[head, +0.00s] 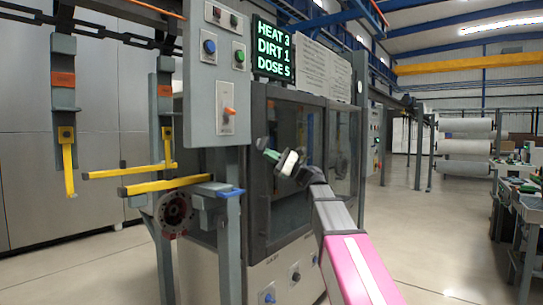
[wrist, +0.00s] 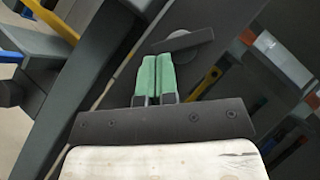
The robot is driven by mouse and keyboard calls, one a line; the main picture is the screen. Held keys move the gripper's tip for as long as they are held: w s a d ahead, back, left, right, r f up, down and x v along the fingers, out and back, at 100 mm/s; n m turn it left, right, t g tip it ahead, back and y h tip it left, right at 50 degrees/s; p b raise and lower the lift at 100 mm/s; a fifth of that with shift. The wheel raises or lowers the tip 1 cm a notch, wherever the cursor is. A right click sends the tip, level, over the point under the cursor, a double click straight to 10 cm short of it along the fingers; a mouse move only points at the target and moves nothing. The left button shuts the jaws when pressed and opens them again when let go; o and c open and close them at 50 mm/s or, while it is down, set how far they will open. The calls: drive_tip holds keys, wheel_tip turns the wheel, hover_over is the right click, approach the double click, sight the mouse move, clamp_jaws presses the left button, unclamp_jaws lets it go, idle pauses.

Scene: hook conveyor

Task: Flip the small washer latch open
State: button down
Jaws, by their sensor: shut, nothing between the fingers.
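The washer is a cabinet with a dark frame (head: 257,205) and glass doors. In the wrist view a short dark grey bar (wrist: 183,41), which looks like the latch, sits on a dark frame member. It lies slanted, just beyond my fingertips. My gripper (head: 272,155) is in front of the washer's left frame post, and its green fingers (wrist: 156,75) are pressed together and empty. I cannot tell whether the fingertips touch the bar. In the head view the latch is too small and too close to my gripper to make out clearly.
A grey control panel (head: 217,75) with buttons and an orange switch stands left of the washer. A display (head: 273,50) reads HEAT 3, DIRT 1, DOSE 5. Yellow hooks (head: 68,165) hang from the overhead conveyor at left. Floor at right is open before a cluttered bench (head: 520,195).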

drive_tip(key=m+t, duration=0.2)
drive_tip(key=m, duration=0.1)
drive_tip(key=s+a+m+t, duration=0.1)
drive_tip(key=m+t, duration=0.2)
drive_tip(key=m+t+y, duration=0.1)
drive_tip(key=m+t, duration=0.1)
drive_tip(key=m, duration=0.1)
drive_tip(key=shift+s+a+m+t, duration=0.15)
drive_tip(key=shift+s+m+t, duration=0.15)
drive_tip(key=shift+s+t, duration=0.1)
drive_tip(key=shift+a+r, duration=0.1)
drive_tip(key=shift+r, duration=0.05)
drive_tip(key=shift+s+a+r, duration=0.25)
drive_tip(key=shift+s+a, duration=0.05)
drive_tip(key=shift+s, duration=0.1)
drive_tip(key=shift+f, duration=0.15)
drive_tip(key=s+d+f, duration=0.4)
drive_tip(key=d+f, duration=0.1)
drive_tip(key=f, duration=0.5)
drive_tip(key=shift+s+d+f, duration=0.15)
drive_tip(key=shift+d+f, duration=0.15)
drive_tip(key=shift+f, duration=0.1)
